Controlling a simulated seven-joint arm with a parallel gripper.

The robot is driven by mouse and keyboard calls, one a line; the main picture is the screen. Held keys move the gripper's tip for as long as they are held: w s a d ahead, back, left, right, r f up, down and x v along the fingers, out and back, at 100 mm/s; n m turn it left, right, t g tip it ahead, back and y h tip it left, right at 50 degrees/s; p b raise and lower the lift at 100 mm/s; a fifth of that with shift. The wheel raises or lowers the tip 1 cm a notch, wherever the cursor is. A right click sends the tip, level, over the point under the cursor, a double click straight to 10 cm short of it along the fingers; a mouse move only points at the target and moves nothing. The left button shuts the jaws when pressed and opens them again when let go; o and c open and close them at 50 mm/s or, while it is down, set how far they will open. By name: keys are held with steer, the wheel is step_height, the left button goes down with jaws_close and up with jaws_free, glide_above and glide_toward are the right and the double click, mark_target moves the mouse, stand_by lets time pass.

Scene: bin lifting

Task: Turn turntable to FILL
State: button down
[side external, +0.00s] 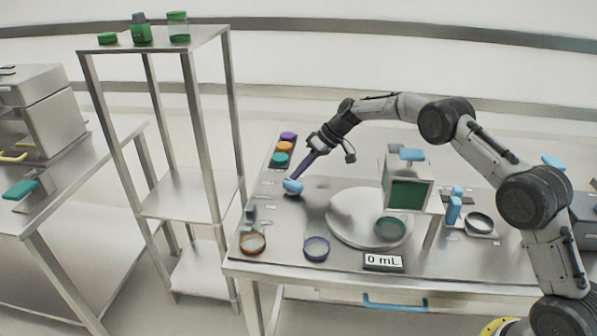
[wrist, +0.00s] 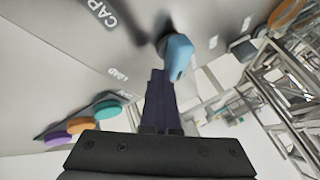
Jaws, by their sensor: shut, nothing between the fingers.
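The turntable (side external: 350,212) is a flat round metal disc in the table top, with a green round dish (side external: 390,229) at its right front. A light blue knob (side external: 293,187) stands on the table to the left of the disc. It also shows in the wrist view (wrist: 179,55), near the printed labels CAP (wrist: 101,12) and LOAD (wrist: 118,74). I cannot read a FILL label. My gripper (side external: 299,178) is shut and empty, its dark fingers (wrist: 163,76) pointing down at the knob. The fingertips are at or very close to the knob; contact is unclear.
Purple, orange and teal buttons (side external: 281,160) line the table's left back edge. Orange (side external: 253,243) and purple (side external: 316,248) rings lie at the front, beside a 0 mL display (side external: 383,262). A box-shaped dispenser (side external: 409,170) stands behind the disc. A metal shelf (side external: 190,190) stands left.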

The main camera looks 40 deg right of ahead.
steer(key=shift+s+a+f, duration=0.1)
steer(key=shift+s+a, duration=0.35)
steer(key=shift+s, duration=0.1)
steer(key=d+r, duration=0.6)
steer(key=r, duration=0.1)
step_height(320, 180, up, 11)
steer(key=s+a+n+t, duration=0.1)
steer(key=s+a, duration=0.1)
steer(key=a, duration=0.1)
steer(key=s+a+r+n+t+h, duration=0.1)
steer(key=s+a+r, duration=0.1)
steer(key=s+r, duration=0.4)
steer(key=s+a+r, duration=0.3)
steer(key=s+r, duration=0.3)
steer(key=s+f+m+h, duration=0.1)
steer(key=s+h, duration=0.2)
steer(key=s, duration=2.1)
steer(key=s+d+f+m+h, duration=0.2)
steer(key=s+d+f+m, duration=0.1)
steer(key=s+f, duration=0.6)
step_height(320, 180, down, 3)
steer(key=shift+s+d+r+m, duration=0.15)
steer(key=shift+s+d+m, duration=0.15)
